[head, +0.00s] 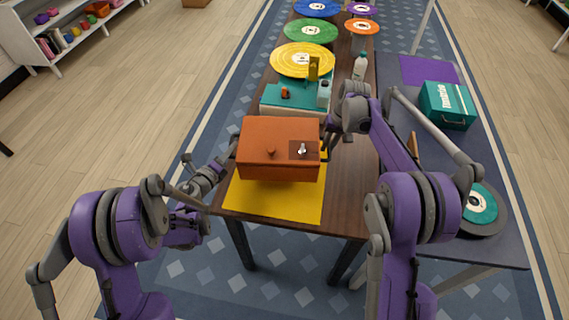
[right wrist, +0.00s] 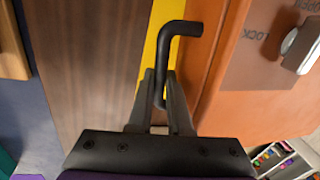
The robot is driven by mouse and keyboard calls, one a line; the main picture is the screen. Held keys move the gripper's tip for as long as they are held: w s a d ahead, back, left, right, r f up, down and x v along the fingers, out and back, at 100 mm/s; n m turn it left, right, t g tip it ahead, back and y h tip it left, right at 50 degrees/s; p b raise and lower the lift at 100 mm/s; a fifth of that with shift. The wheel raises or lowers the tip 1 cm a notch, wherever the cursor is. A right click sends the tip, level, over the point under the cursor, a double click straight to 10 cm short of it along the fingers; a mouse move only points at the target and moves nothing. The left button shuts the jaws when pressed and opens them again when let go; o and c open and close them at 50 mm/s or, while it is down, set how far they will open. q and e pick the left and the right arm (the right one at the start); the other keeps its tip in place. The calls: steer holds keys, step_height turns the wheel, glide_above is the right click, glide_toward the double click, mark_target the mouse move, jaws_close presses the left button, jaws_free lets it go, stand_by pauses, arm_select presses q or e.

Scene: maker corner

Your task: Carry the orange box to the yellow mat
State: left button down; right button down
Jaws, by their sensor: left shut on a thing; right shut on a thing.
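The orange box (head: 279,165) is over the yellow mat (head: 265,203) near the front end of the wooden table; I cannot tell whether it touches the mat. Its lid has a knob and a latch on a brown patch. My right gripper (head: 326,142) is at the box's right side, and in the right wrist view (right wrist: 162,90) it is shut on a black bent handle (right wrist: 178,28) on the orange box wall (right wrist: 245,85). My left gripper (head: 232,152) is at the box's left side, shut on the handle there, which is mostly hidden.
Behind the box stand a teal tray (head: 297,94) with small items, a white bottle (head: 360,66) and several coloured discs. A grey table (head: 490,150) on the right holds a teal box (head: 447,105). A bare wood strip (head: 350,190) lies right of the mat.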

arm_select(q)
steer(key=shift+w+d, duration=0.15)
arm_select(e)
steer(key=shift+w, duration=0.15)
arm_select(q)
steer(key=shift+s+r, duration=0.15)
steer(key=shift+s, duration=0.1)
arm_select(e)
steer(key=shift+s+a+r, duration=0.15)
steer(key=shift+s+r, duration=0.05)
steer(key=shift+s, duration=0.05)
steer(key=shift+f, duration=0.1)
